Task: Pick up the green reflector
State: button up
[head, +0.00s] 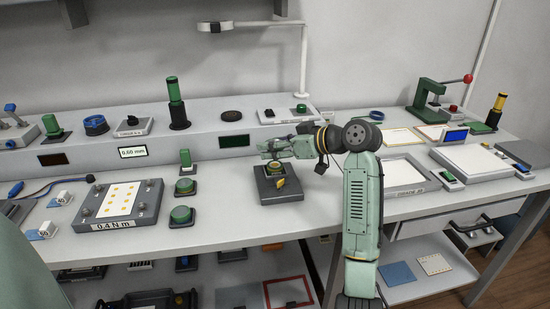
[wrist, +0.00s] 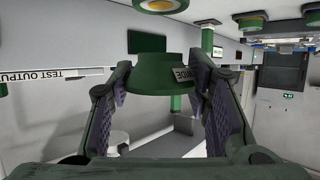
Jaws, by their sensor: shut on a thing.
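My gripper (wrist: 160,76) is shut on a green round piece, the green reflector (wrist: 160,80), with a purple-padded finger on each side. The reflector is cup-shaped with a flared rim, and a label reading "WIDE" shows partly beside the right finger. In the head view my gripper (head: 272,149) is over the grey block (head: 282,193) with a yellow tag near the middle of the bench. The held reflector is hard to make out there, and I cannot tell whether it touches the block.
Two similar green round pieces, an upper one (head: 185,187) and a lower one (head: 181,215), stand left of the block. A tray with a dotted white plate (head: 119,199) is farther left. A lamp post (head: 304,60) rises behind. A white panel (head: 402,173) lies to the right of my arm.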

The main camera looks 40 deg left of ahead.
jog(key=s+d+b, duration=0.2)
jog(key=s, duration=0.5)
jog(key=s+d+r+b, duration=0.1)
jog(key=s+d+b, duration=0.1)
jog(key=s, duration=0.6)
jog(key=shift+v, duration=0.9)
jog(key=shift+d+f, duration=0.1)
jog(key=shift+f, duration=0.05)
